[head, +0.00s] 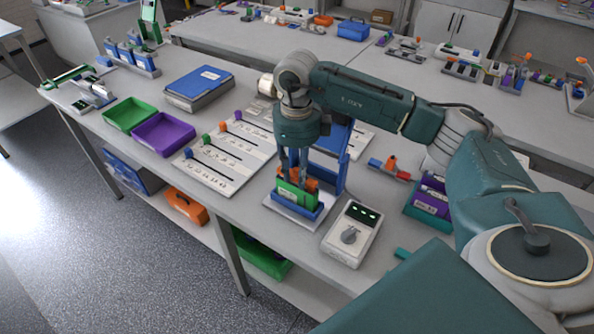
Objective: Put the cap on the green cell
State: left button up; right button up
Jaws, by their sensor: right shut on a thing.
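The green cell (292,194) stands upright in a blue holder (296,213) on a white base plate near the table's front edge. My right gripper (296,180) points straight down over the cell and is shut on an orange part, which looks like the cap (312,186). The cap is at the top of the cell, partly hidden by the fingers. I cannot tell whether it is seated or just above the cell. My left gripper is out of view.
A blue frame (327,174) stands close behind the holder. A white meter with a dial (353,234) is to its right. A board with printed scales and sliders (216,165) lies to the left. Green (129,113) and purple (163,134) trays sit farther left.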

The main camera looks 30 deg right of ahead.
pick_arm(q)
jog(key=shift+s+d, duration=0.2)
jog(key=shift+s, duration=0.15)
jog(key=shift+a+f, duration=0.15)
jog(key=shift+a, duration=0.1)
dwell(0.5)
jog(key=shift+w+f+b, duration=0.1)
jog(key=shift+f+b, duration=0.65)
jog(key=shift+b, duration=0.15)
pick_arm(e)
jog(key=shift+f, duration=0.6)
dwell(0.4)
dwell(0.3)
jog(key=o, duration=1.4)
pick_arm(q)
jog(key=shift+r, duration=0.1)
pick_arm(e)
jog(key=shift+o, duration=0.2)
jog(key=shift+r, duration=0.15)
jog(key=shift+r+p, duration=2.15)
jog(key=shift+r, duration=1.25)
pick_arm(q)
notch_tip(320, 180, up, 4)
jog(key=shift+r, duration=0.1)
